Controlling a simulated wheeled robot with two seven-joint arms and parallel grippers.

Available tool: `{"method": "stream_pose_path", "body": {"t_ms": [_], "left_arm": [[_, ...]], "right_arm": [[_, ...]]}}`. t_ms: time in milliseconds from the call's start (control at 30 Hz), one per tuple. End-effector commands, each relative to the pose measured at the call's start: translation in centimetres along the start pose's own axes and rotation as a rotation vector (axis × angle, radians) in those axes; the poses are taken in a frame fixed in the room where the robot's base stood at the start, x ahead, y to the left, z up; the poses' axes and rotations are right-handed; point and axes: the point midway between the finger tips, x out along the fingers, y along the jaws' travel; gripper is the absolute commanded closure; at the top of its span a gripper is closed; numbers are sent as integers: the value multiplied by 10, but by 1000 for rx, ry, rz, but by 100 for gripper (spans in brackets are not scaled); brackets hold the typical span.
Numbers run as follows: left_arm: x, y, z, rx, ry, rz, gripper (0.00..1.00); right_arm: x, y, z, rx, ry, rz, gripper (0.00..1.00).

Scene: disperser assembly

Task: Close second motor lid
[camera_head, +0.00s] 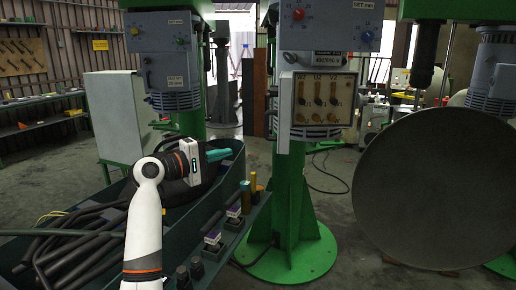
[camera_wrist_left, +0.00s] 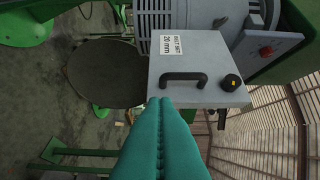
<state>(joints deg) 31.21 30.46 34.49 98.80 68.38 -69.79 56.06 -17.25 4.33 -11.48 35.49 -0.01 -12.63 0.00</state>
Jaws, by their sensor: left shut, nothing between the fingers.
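The middle motor's terminal box (camera_head: 323,100) stands open at the front and shows its brass links. Its grey lid (camera_head: 284,112) is swung out at the left, nearly edge-on in the head view. The left wrist view shows the lid's outer face (camera_wrist_left: 205,65) with a black handle, a black knob and a "20 mm" label. My left gripper (camera_head: 218,155) has its teal fingers pressed together and empty. It points right, below and to the left of the lid, with a gap in the head view. The fingertips (camera_wrist_left: 160,101) overlap the lid's edge in the wrist view. My right gripper is out of view.
A left motor (camera_head: 170,100) with its box closed stands behind my left arm. A dark green tray (camera_head: 235,220) with black hoses lies under the arm. The green column (camera_head: 290,200) stands right of the gripper. A large round disc (camera_head: 430,190) hangs at the right.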

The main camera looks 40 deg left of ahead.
Motion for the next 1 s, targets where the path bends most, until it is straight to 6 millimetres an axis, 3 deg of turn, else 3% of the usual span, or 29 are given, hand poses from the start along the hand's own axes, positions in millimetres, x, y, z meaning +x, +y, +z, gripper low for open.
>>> {"method": "stream_pose_path", "body": {"t_ms": [167,567,800,1000], "left_arm": [[18,-6,-2,-5,8,-7,100],[102,-6,-2,-5,6,-5,100],[122,-4,-26,-2,5,-3,100],[126,-2,-30,-1,3,-3,100]], "right_arm": [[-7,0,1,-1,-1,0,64],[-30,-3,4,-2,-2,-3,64],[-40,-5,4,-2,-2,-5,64],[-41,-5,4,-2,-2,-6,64]]}}
